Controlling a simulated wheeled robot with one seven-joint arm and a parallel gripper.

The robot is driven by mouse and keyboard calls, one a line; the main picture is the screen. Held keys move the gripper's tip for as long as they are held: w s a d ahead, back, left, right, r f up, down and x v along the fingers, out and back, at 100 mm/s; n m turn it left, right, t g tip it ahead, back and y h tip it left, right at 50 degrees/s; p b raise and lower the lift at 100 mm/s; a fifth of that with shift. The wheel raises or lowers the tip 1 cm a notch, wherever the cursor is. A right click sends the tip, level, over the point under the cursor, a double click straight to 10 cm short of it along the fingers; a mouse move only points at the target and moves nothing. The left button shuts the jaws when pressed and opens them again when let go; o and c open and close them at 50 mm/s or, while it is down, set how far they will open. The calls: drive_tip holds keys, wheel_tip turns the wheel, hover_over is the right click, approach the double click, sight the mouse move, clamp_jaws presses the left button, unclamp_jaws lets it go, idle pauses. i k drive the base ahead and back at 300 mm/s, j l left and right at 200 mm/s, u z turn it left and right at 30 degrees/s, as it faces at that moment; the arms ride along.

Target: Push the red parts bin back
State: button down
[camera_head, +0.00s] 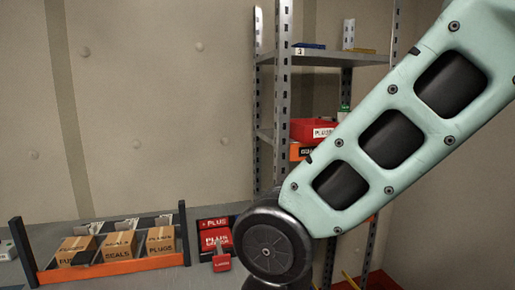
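A red bin (314,130) with a white label sits on the middle shelf of the metal rack, its right side hidden behind my arm. More red, labelled parts (214,237) are at the bench's right end, beside the orange-fronted rack and just left of my arm's dark round joint. They seem to be a bin with a smaller red piece in front. I cannot tell which red item is the red parts bin. My pale green arm crosses the right half of the view. My gripper is not in view.
An orange-fronted rack (112,269) with dark end posts holds several cardboard boxes on the grey bench. The metal shelf rack (281,100) stands against the wall. The wall left of the shelf rack is bare.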

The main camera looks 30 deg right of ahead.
sight(304, 130)
drive_tip(key=z, duration=0.8)
